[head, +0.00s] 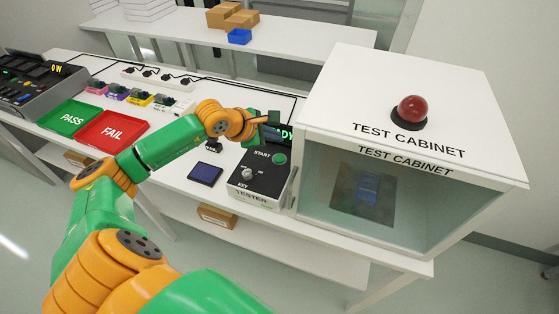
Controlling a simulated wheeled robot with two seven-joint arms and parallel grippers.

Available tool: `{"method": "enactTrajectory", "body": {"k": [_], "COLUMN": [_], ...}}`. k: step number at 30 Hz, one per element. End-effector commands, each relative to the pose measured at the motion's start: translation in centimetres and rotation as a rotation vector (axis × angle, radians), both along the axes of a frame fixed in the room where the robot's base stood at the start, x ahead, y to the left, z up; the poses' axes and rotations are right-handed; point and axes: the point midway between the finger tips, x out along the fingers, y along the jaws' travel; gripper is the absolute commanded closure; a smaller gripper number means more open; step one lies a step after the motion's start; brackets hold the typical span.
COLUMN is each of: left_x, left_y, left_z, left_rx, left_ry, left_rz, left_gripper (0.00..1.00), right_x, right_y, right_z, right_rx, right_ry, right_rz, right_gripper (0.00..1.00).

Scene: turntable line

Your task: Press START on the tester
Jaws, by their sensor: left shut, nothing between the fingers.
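The tester (262,188) is a dark box with a light front on the white table, left of the test cabinet. On its top are a green START button (279,158) and a key switch (248,174) marked KEY and ON. Its display is partly hidden behind my left gripper (272,128). The left gripper is shut and empty, above the back of the tester, and appears a little behind the START button. I cannot tell its exact height over the tester. My right gripper is not in view.
The white test cabinet (480,110) with a red dome lamp (410,111) stands close on the right, a blue item behind its glass. A dark blue square pad (205,173) lies left of the tester. Green PASS (70,133) and red FAIL (142,127) trays stand further left.

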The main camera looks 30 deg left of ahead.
Motion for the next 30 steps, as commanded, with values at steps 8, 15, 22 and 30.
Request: {"method": "enactTrajectory", "body": {"k": [8, 15, 22, 30], "left_x": [0.0, 0.0, 0.0, 0.0], "left_y": [0.0, 0.0, 0.0, 0.0], "left_z": [-4.7, -5.0, -4.9, -4.9], "left_rx": [-0.001, 0.0, 0.0, 0.0], "left_ry": [0.0, 0.001, 0.001, 0.001], "left_rz": [-0.001, -0.001, -0.001, -0.001], "left_gripper": [1.0, 1.0, 1.0, 1.0], "right_x": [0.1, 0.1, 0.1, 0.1], "right_y": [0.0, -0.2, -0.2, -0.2], "right_z": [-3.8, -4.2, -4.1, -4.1], "right_rx": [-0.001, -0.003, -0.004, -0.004], "right_ry": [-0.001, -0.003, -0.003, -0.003], "right_rz": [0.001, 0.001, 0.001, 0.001], "right_gripper": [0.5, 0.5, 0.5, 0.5]}}
